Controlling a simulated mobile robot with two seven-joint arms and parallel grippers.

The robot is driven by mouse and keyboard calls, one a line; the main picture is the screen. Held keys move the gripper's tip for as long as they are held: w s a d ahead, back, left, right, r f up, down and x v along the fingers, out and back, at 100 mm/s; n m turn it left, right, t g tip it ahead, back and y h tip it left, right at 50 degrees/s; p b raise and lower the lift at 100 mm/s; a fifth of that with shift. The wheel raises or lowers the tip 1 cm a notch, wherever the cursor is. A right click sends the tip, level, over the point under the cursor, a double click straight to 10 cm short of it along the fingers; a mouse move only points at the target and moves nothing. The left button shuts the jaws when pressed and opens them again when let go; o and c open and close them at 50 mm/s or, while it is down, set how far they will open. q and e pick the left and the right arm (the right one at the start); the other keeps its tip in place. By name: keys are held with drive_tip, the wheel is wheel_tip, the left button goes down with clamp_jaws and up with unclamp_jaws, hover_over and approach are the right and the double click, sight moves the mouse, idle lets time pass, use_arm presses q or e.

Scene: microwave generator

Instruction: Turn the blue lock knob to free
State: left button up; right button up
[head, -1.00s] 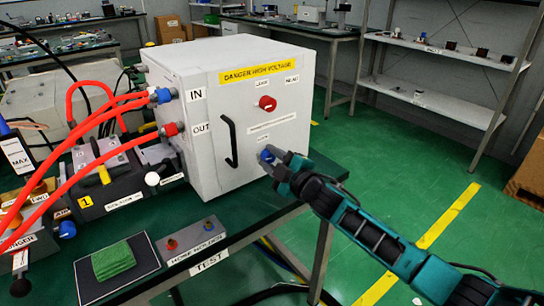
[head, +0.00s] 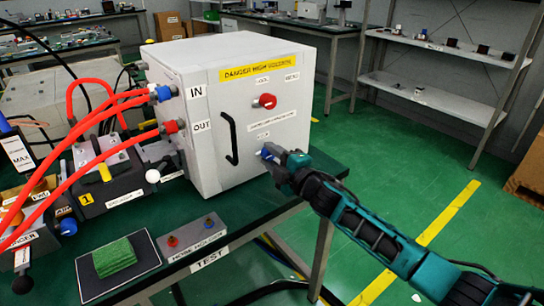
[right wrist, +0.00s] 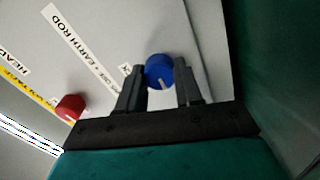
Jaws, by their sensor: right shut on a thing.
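The blue lock knob (right wrist: 160,71) is on the front face of the white high-voltage box (head: 200,150), low and near the right edge. In the right wrist view it sits between my two fingers, with a pale pointer line on its face. My right gripper (right wrist: 160,85) is shut on it. In the head view the right gripper (head: 272,156) meets the box front and covers most of the knob. My left gripper is not in view.
A red knob (head: 265,101) is higher on the same face, and a black handle (head: 231,143) is to the left. Red hoses (head: 110,108) join the box's left side. A green pad (head: 114,256) lies on the bench front.

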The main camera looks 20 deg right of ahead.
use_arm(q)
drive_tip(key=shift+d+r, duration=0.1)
use_arm(e)
drive_tip(key=o, duration=1)
drive_tip(key=shift+o, duration=0.2)
drive_tip(key=shift+s+d, duration=0.15)
drive_tip(key=shift+s, duration=0.4)
use_arm(q)
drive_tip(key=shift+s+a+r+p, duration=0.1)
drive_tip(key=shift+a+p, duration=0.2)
drive_tip(key=shift+p, duration=0.2)
use_arm(e)
drive_tip(key=v, duration=1.1)
drive_tip(key=shift+s+d, duration=0.15)
drive_tip(key=shift+s, duration=0.25)
